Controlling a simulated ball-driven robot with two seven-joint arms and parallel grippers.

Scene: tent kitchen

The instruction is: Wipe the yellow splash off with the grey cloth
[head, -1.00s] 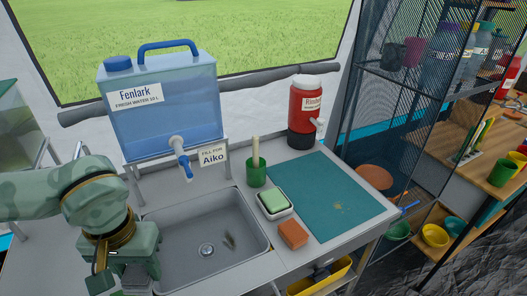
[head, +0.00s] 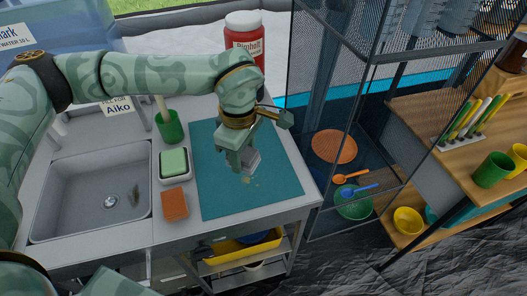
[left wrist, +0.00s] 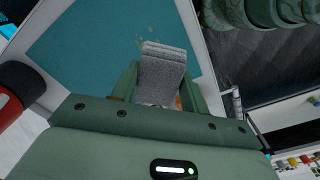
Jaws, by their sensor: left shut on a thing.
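My left gripper (head: 242,158) is over the teal mat (head: 215,195) and is shut on the grey cloth (head: 253,163). In the left wrist view the folded cloth (left wrist: 163,68) sits between the two fingers (left wrist: 160,88) and sticks out past them. The yellow splash (head: 247,182) shows as small specks on the mat, just in front of the cloth. In the left wrist view specks of it (left wrist: 139,43) show beside the cloth's far edge. The cloth hides part of that patch. I cannot tell whether the cloth touches the mat. My right gripper is not in view.
A green sponge in a dish (head: 174,164), an orange sponge (head: 175,204) and a green cup (head: 170,127) stand left of the mat, beside the sink (head: 90,195). A red dispenser (head: 243,30) stands behind. A mesh shelf (head: 340,130) stands at the right.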

